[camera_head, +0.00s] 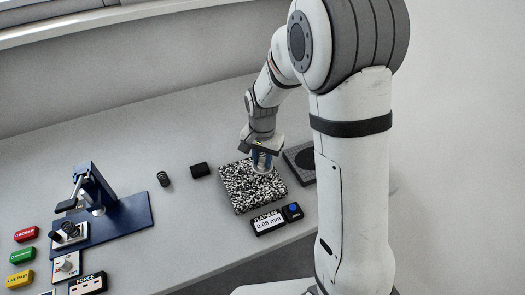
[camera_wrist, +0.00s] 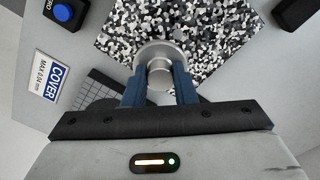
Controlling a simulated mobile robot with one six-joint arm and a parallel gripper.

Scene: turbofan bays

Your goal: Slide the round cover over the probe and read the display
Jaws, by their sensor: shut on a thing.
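The round cover (camera_wrist: 142,57) is a silver disc with a raised knob. My gripper (camera_wrist: 160,80) is shut on its knob, with one blue finger on each side. In the head view my gripper (camera_head: 262,156) is over the far part of the black-and-white speckled plate (camera_head: 248,195). The cover looks to be at the plate's surface; I cannot tell whether it touches. A small grey round spot (camera_wrist: 207,33) on the plate may be the probe; I cannot tell. The display (camera_head: 268,222) reads FLATNESS 0.08 mm.
A blue-button box (camera_head: 292,211) stands beside the display. A dark gridded pad (camera_head: 299,150) lies right of the plate. A label (camera_wrist: 53,77) reads COVER MAX 0.04 mm. A spring (camera_head: 163,179), a black block (camera_head: 200,170), a blue fixture (camera_head: 100,215) and coloured SCRAP and REPAIR buttons are left.

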